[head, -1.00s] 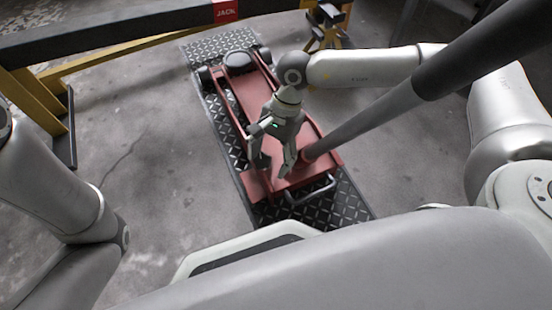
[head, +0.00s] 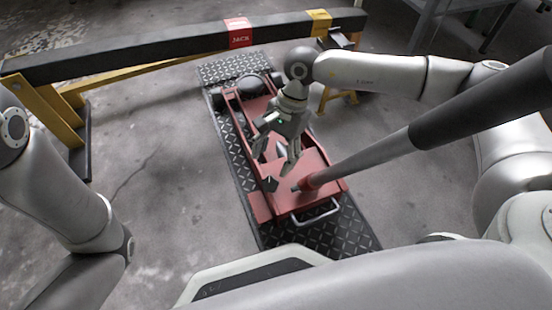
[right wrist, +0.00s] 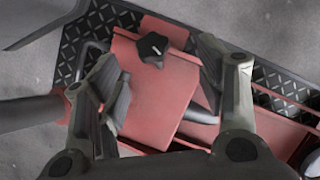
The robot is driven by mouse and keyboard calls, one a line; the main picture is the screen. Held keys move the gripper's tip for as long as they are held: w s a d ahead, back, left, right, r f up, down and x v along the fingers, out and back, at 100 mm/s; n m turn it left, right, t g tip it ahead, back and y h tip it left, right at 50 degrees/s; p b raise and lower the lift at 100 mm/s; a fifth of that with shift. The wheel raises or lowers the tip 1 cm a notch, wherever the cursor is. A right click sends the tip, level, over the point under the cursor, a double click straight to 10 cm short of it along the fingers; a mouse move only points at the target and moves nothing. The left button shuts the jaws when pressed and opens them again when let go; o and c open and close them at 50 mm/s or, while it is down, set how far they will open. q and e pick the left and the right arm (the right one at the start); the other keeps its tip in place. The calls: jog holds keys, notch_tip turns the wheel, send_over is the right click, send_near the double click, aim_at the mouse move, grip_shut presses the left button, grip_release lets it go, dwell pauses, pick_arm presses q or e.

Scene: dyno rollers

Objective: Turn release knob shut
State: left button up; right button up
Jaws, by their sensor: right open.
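The release knob (head: 270,184) is black and lobed and sits on the front part of the red floor jack (head: 300,208). It also shows in the right wrist view (right wrist: 153,47), ahead of and between the lines of the two fingers. My right gripper (head: 275,163) is open and empty above the jack, with its fingers pointing down and the knob just beyond the tips. In the right wrist view the right gripper's (right wrist: 162,78) fingers stand apart on either side of a red plate, not touching the knob. My left gripper is out of view.
The long grey jack handle (head: 372,155) rises from the jack to the upper right, close to the right gripper. The jack stands on a black tread plate (head: 350,238). A dark beam (head: 130,56) on yellow legs crosses behind. Bare concrete floor lies left.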

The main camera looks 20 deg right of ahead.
jog(key=r, duration=0.1)
jog(key=w+r+p, duration=0.2)
jog(key=r, duration=0.1)
jog(key=shift+w+r, duration=0.1)
dwell(0.3)
jog(key=shift+d+r, duration=0.1)
dwell(0.4)
jog(key=v, duration=1.1)
jog(key=shift+d+r, duration=0.15)
jog(key=shift+r, duration=0.2)
jog(key=shift+w, duration=0.1)
